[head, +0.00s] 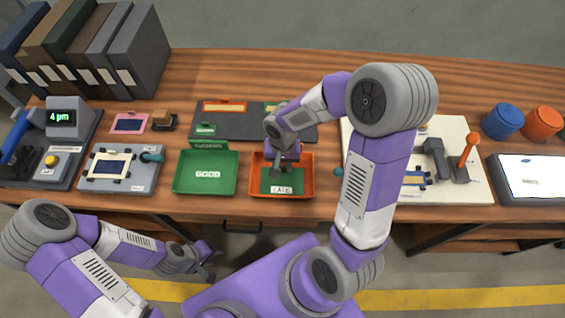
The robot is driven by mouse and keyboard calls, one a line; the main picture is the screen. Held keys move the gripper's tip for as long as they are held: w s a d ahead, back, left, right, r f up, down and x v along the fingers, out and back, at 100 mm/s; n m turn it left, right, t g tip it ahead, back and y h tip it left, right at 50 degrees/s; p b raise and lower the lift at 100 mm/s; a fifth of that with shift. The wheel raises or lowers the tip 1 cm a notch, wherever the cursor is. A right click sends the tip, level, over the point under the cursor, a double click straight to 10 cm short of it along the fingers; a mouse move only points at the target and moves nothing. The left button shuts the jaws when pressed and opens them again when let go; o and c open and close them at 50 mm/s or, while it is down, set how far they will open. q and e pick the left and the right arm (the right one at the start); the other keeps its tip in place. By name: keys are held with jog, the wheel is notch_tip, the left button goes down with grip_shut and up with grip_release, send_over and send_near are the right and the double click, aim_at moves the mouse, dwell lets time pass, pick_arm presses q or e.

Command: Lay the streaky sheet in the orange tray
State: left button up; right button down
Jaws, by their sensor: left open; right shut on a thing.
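The orange tray (309,184) stands on the table just right of the green tray. A dark green sheet (268,184) lies within the orange tray's outline, above a white label. I cannot make out streaks on it, or whether it rests on the tray floor. My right gripper (278,171) reaches down over the orange tray and is shut on the green sheet at its upper middle. The gripper hides part of the sheet and of the tray's back wall. My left gripper (212,265) is open and empty, low in front of the table edge.
The green tray (205,190) with a white label is beside the orange one. A dark board (235,125) with coloured frames lies behind. A grey device (118,183) stands left; a white board (470,185) with an orange-handled lever stands right.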

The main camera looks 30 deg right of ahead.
jog(key=shift+c, duration=1.5)
grip_release()
jog(key=shift+r, duration=0.1)
jog(key=shift+r+p, duration=3.1)
jog(key=shift+r, duration=0.85)
